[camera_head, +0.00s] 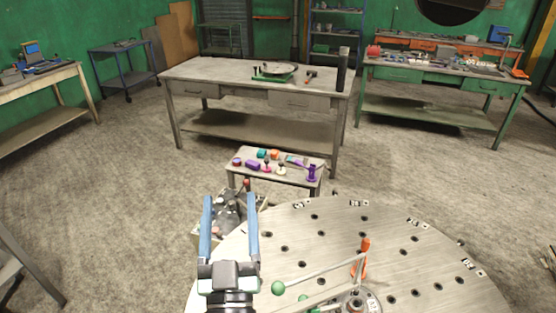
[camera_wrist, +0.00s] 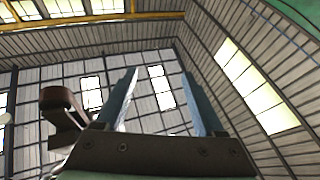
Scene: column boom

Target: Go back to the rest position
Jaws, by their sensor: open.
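My gripper (camera_head: 230,200) is open and empty in the head view, with its two blue fingers spread wide and pointing up the picture. It is at the left edge of the round metal table with holes. In the wrist view my gripper (camera_wrist: 160,100) shows both fingers apart with nothing between them. Behind them are only the hall's roof panels and windows (camera_wrist: 163,85), so the wrist faces upward.
The round table (camera_head: 420,230) carries an orange post (camera_head: 364,258) and green-knobbed levers (camera_head: 278,288). A small table (camera_head: 300,179) with colourful parts stands beyond. A crate (camera_head: 258,199) of dark parts lies behind my fingers. A large workbench (camera_head: 215,74) stands farther back; open floor lies left.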

